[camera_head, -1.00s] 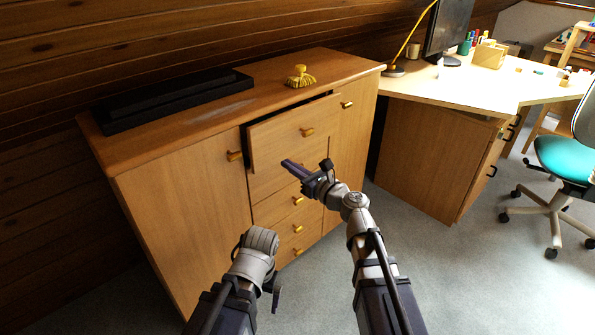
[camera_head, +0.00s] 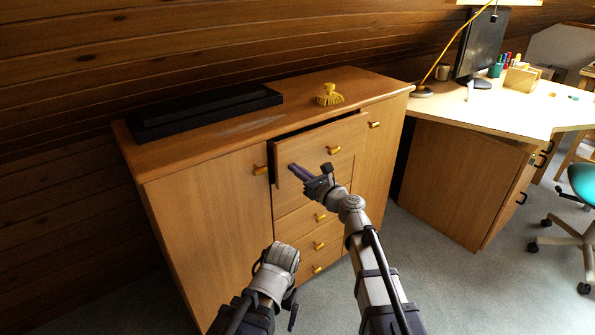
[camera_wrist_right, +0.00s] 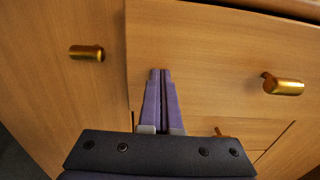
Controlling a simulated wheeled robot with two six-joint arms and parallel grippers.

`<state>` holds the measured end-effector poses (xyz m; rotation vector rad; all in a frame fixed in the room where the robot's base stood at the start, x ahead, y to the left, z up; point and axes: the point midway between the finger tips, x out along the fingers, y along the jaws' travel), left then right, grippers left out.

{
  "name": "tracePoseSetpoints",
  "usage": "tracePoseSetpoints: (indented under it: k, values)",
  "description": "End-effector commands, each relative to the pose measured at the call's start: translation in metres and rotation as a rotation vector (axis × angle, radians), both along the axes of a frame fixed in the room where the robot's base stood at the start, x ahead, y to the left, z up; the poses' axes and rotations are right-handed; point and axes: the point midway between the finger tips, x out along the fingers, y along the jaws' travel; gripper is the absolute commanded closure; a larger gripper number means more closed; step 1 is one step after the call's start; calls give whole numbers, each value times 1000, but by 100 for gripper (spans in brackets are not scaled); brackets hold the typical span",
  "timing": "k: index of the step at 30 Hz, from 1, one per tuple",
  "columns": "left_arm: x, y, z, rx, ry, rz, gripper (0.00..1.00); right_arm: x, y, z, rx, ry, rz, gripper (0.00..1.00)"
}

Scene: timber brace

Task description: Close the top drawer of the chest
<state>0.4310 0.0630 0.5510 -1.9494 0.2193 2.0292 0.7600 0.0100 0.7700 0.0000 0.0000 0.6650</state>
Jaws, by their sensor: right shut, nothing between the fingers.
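The chest (camera_head: 215,190) is light wood. Its top drawer (camera_head: 310,148) stands partly out, with a dark gap along its top and left edges. Its brass knob (camera_head: 334,150) is at the middle of the front and also shows in the right wrist view (camera_wrist_right: 284,86). My right gripper (camera_head: 291,167) is shut and empty, its purple fingers pointing at the lower left part of the drawer front. In the right wrist view the fingertips (camera_wrist_right: 160,73) lie over the drawer front, near its left edge; I cannot tell if they touch. My left gripper (camera_head: 292,315) hangs low, its fingers unclear.
A black case (camera_head: 205,108) and a yellow brush (camera_head: 328,95) lie on the chest top. The left door's knob (camera_wrist_right: 87,53) sticks out beside the drawer. Lower drawers are shut. A desk (camera_head: 465,185) and a teal chair (camera_head: 582,183) stand right, with carpet clear between.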

Motion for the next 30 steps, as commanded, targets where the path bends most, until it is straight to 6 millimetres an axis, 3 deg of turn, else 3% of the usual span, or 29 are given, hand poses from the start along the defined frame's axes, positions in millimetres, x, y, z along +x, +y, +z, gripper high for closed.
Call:
tracePoseSetpoints:
  k: [12, 23, 30]
  values:
    - [0, 0, 0, 0, 0, 0, 0, 42, 32, 0, 0, 0, 1, 100]
    - [0, 0, 1, 0, 0, 0, 0, 42, 32, 1, 4, 0, 0, 100]
    - [0, 0, 0, 0, 0, 0, 0, 11, 17, 1, 1, -2, -1, 100]
